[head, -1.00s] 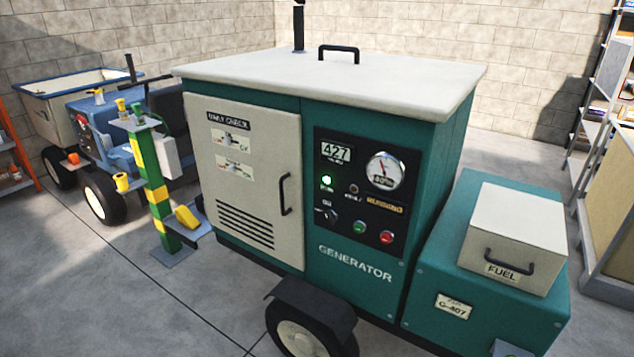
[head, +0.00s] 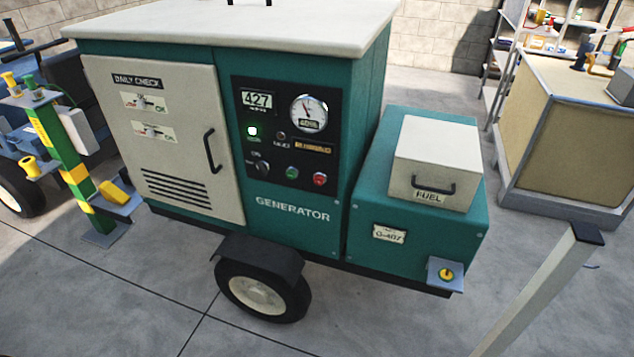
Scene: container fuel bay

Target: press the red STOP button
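The red button (head: 319,179) is on the black control panel (head: 262,165) of the green generator (head: 300,235), at the panel's lower right. A green button (head: 291,173) sits just left of it. A lit green lamp (head: 252,131), a display reading 427 and a round gauge (head: 309,112) are higher on the panel. Any label at the red button is too small to read. Neither of my grippers is in the head view.
A white fuel box (head: 435,155) sits on the generator's lower right part. A pale post (head: 535,292) stands in front at right. A green and yellow post (head: 62,165) is at left. A wheel (head: 262,287) juts out below the panel. Grey floor is open in front.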

